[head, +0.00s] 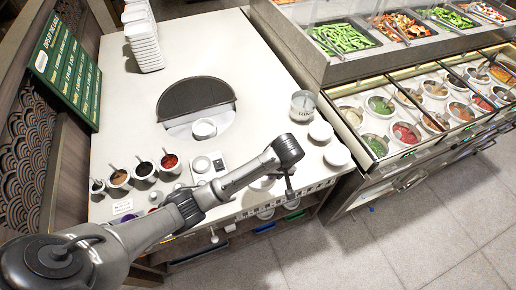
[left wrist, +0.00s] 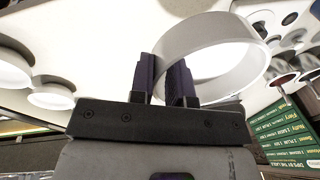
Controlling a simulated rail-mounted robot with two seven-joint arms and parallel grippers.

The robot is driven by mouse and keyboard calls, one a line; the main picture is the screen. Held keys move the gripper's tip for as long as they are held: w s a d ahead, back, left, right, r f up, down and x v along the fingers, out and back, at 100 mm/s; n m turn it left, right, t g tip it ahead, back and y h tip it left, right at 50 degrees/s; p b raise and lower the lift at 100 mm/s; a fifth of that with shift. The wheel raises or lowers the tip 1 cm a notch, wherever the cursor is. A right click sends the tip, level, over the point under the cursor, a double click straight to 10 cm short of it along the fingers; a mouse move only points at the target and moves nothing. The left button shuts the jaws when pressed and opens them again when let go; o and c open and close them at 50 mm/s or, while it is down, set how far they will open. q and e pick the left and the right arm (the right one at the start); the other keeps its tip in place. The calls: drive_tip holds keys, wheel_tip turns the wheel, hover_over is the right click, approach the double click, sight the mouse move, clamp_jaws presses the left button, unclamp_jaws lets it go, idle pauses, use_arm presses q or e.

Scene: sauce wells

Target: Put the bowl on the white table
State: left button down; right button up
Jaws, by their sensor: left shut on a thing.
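My left gripper (head: 289,185) is over the front edge of the white table (head: 262,85). In the left wrist view its two dark fingers (left wrist: 165,82) are shut on the wall of a white bowl (left wrist: 205,42), whose rim rises beyond them. In the head view a white bowl (head: 262,184) shows beside the gripper, partly hidden by my arm. I cannot tell from the head view whether it touches the table. My right gripper is not in view.
White bowls (head: 320,131) and (head: 337,155) stand at the table's right edge near a labelled container (head: 303,104). Another bowl (head: 205,129) sits in a round recess. Sauce pots (head: 144,169) line the left, and stacked white dishes (head: 144,45) stand behind. The table's back right is clear.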

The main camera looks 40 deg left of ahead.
use_arm(q)
drive_tip(key=w+a+f, duration=0.2)
drive_tip(key=w+a+f+b, duration=0.1)
drive_tip(key=w+a+f, duration=0.1)
drive_tip(key=a, duration=0.1)
drive_tip(key=w+a+f, duration=0.2)
drive_tip(key=shift+w+a+b, duration=0.1)
drive_tip(key=shift+a+b, duration=0.2)
drive_tip(key=shift+b, duration=0.05)
drive_tip(key=shift+f+b, duration=0.45)
drive_tip(key=shift+f, duration=1.6)
drive_tip(key=shift+f, duration=0.15)
drive_tip(key=c, duration=1.1)
unclamp_jaws()
